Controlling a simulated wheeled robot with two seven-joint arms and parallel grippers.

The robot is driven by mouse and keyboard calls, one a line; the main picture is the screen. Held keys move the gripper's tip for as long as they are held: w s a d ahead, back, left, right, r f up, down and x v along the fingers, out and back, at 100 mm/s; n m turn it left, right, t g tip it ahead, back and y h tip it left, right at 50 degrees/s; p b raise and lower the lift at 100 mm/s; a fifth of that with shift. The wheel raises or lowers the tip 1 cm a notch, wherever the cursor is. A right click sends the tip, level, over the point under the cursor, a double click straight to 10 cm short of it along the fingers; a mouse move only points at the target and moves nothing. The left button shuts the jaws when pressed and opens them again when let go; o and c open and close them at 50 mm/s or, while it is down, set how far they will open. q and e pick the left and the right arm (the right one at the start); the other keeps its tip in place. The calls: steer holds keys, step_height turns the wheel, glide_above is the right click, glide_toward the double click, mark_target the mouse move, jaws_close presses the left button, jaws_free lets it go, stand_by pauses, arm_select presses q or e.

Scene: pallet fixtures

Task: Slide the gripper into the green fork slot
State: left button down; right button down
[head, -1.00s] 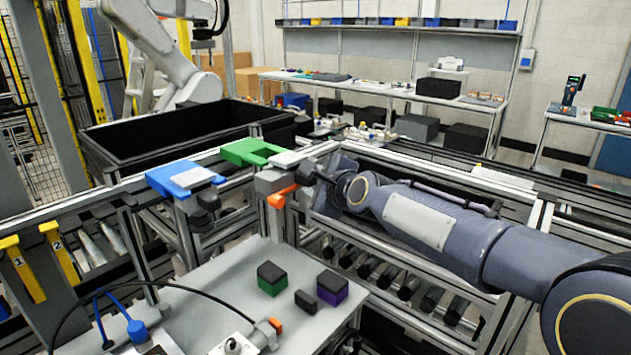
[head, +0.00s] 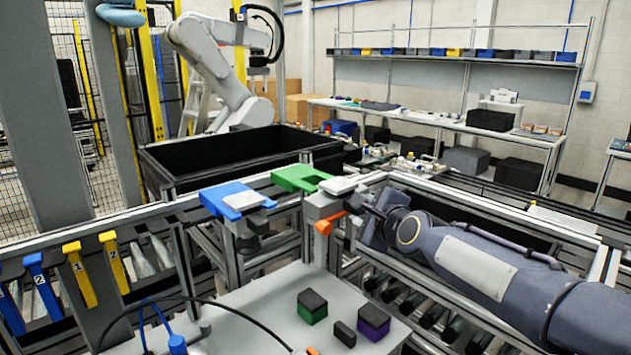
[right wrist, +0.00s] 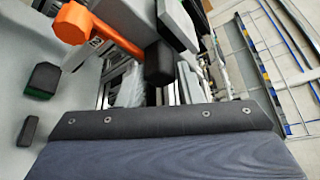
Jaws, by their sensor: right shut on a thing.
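The green fork slot (head: 292,176) is a flat green holder on the frame rail, right of a blue fork slot (head: 222,196). The task's gripper (head: 318,208) is a grey tool with a pale top plate (head: 340,186) and an orange part (head: 326,226). It is at the right end of the green slot. I cannot tell whether its plate is between the prongs. My right gripper (head: 362,212) is shut on this tool from the right; its fingers are mostly hidden. The right wrist view shows the tool's orange part (right wrist: 72,24) close up. My left gripper is out of view.
A similar grey tool (head: 250,222) hangs at the blue slot, close by on the left. A table below holds green (head: 312,312) and purple (head: 373,322) blocks with dark tops. A black bin (head: 225,160) stands behind the rail. Yellow and blue numbered hooks line the left.

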mark_target(346, 199)
stand_by(0.7)
steer(key=shift+w+a+p, duration=0.45)
steer(key=shift+w+a, duration=0.1)
steer(key=shift+a, duration=0.05)
stand_by(0.4)
steer(key=shift+w+a+r, duration=0.1)
steer(key=shift+w+a, duration=0.05)
steer(key=shift+w+a+p, duration=0.4)
steer(key=shift+a, duration=0.05)
steer(key=shift+w+a, duration=0.1)
steer(key=shift+w+a+p, duration=0.4)
steer(key=shift+w, duration=0.05)
stand_by(0.3)
